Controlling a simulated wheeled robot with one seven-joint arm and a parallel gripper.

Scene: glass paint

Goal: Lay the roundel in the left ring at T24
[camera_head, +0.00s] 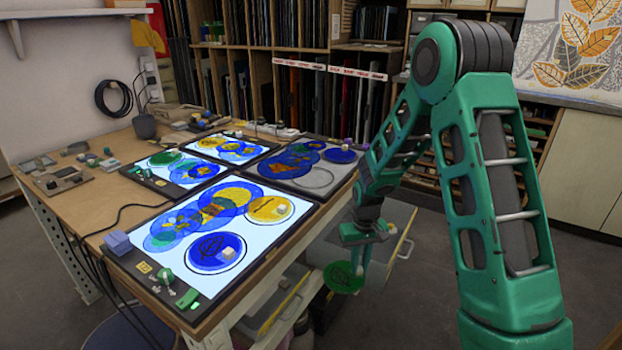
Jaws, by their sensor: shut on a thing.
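My gripper (361,268) hangs low, right of the bench and beside its front drawers. It is shut on a green roundel (343,281), a thin dark green disc with a small pale knob. The roundel is held in the air, tilted, clear of the bench. Part of the jaws is hard to make out at this size. An empty pale ring (315,179) shows on the unlit panel (323,192) at the back right. I cannot read any panel label, so I cannot tell which panel is T24.
The large lit front panel (250,262) carries overlapping blue roundels, with a blue roundel (217,250) and a yellow roundel (270,208) in rings. Smaller lit panels lie behind. Pulled-out drawers (397,228) stand below the bench edge near my gripper. Cables hang at left.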

